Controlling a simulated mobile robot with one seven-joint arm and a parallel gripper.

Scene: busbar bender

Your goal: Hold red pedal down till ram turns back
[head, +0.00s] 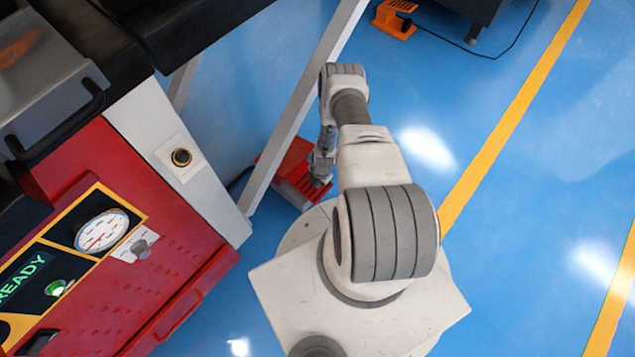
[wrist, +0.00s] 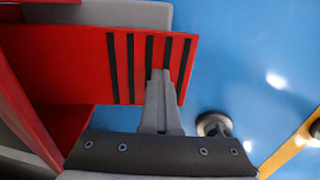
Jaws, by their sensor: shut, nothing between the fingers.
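The red pedal (head: 291,180) is on the blue floor beside the red machine's right leg in the head view. In the wrist view, its red plate (wrist: 70,55) fills the upper left, with several black grip strips near its right end. My gripper (head: 320,180) reaches down over the pedal's right end, its tips partly hidden by my arm. In the wrist view, the shut, empty fingers (wrist: 160,75) overlap the striped end of the plate. I cannot tell whether they touch it or how far it is pressed. I cannot make out the ram.
The machine's panel shows green "READY" text (head: 22,278), a lit green button (head: 56,287) and a gauge (head: 102,231). A white slanted leg (head: 300,110) stands close left of my arm. An orange pedal (head: 393,20) with a cable lies far off. Open floor lies right.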

